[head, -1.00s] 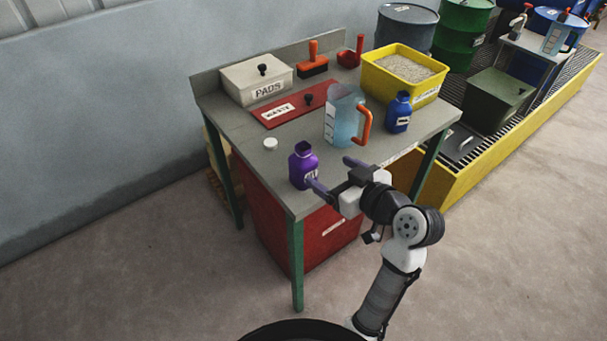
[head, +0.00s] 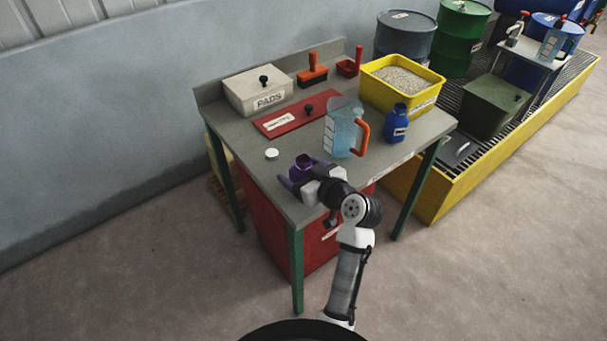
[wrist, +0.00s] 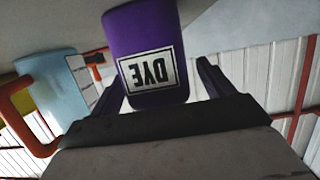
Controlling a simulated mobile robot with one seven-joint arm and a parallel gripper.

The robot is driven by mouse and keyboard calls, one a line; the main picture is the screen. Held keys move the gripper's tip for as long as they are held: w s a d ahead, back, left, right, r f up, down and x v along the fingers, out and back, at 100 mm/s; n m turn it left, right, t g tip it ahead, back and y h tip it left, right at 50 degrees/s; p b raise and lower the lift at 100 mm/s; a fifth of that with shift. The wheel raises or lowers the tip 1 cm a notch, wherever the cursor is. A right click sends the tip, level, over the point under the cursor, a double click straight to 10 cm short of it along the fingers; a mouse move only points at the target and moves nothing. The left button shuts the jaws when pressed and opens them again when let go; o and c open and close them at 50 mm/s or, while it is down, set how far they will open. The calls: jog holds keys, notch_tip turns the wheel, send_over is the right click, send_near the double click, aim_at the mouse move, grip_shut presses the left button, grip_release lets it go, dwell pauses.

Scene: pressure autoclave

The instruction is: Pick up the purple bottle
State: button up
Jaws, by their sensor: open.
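The purple bottle (head: 302,165) stands near the front left corner of the grey table. In the head view its lower part is hidden behind my gripper. In the wrist view the bottle (wrist: 142,45) appears upside down with a white "DYE" label, between my two fingers. My gripper (head: 299,180) is open, with one finger on each side of the bottle. A gap shows between the bottle and the right finger in the wrist view; contact on the other side is hard to tell.
A clear jug with an orange handle (head: 343,130) and a blue bottle (head: 396,123) stand to the right. A white cap (head: 271,154) lies left of the bottle. A red waste lid (head: 297,113), pads box (head: 259,91) and yellow bin (head: 430,98) are behind.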

jog(key=shift+w+a+f, duration=0.25)
jog(key=shift+w+a, duration=0.05)
jog(key=shift+w, duration=0.2)
jog(key=c, duration=1.3)
jog(key=shift+r, duration=0.1)
